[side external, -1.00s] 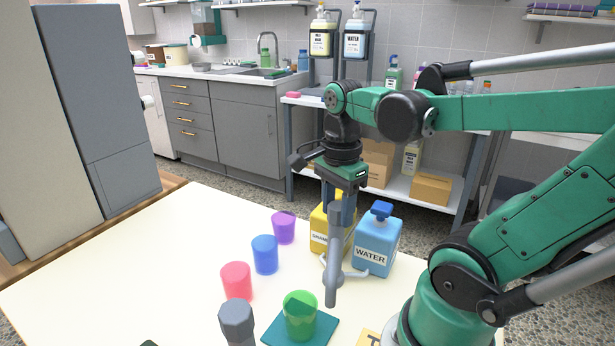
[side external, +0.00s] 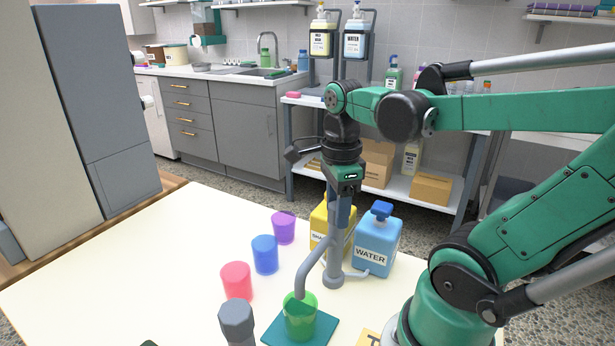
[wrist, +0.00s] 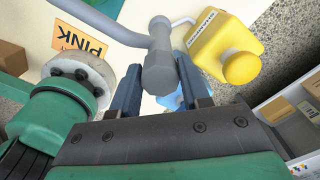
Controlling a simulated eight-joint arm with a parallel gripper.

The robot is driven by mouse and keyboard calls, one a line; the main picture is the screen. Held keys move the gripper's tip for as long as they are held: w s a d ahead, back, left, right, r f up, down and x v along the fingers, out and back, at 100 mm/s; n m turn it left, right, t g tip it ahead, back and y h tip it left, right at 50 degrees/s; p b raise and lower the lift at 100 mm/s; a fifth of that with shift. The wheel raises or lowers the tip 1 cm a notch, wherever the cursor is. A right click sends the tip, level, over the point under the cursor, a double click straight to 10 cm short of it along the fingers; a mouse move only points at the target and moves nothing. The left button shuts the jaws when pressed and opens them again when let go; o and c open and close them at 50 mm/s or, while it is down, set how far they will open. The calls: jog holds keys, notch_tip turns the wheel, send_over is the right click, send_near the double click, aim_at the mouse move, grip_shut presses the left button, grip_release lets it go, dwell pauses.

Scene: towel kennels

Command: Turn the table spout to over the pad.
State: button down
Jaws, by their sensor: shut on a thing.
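The grey table spout (side external: 315,262) is a bent pipe on an upright post with a round foot. Its arm slopes down to the front left, and its outlet end shows at the rim of a green see-through cup (side external: 301,322). The cup stands on the teal square pad (side external: 275,334). My gripper (side external: 342,215) points down at the top of the post and is shut on the spout. In the wrist view, the spout (wrist: 157,72) lies between the two fingers of my gripper (wrist: 158,88); the pad is out of that view.
A yellow bottle (side external: 320,228) and a blue WATER bottle (side external: 376,245) stand close behind the post. Purple (side external: 284,228), blue (side external: 265,255) and red (side external: 236,283) cups stand to the left. A grey-capped post (side external: 237,320) is at the front. The table's left side is clear.

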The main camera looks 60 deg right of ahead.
jog(key=shift+c, duration=2.1)
grip_release()
jog(key=shift+r, duration=2.85)
jog(key=w+a+f+n+t, duration=0.2)
jog(key=w+a+n+t, duration=0.1)
jog(key=n, duration=1)
jog(key=w+a+f+n+t, duration=0.3)
jog(key=w+a+n+t, duration=0.1)
jog(key=n, duration=1)
jog(key=shift+a+f, duration=0.3)
jog(key=shift+a, duration=0.45)
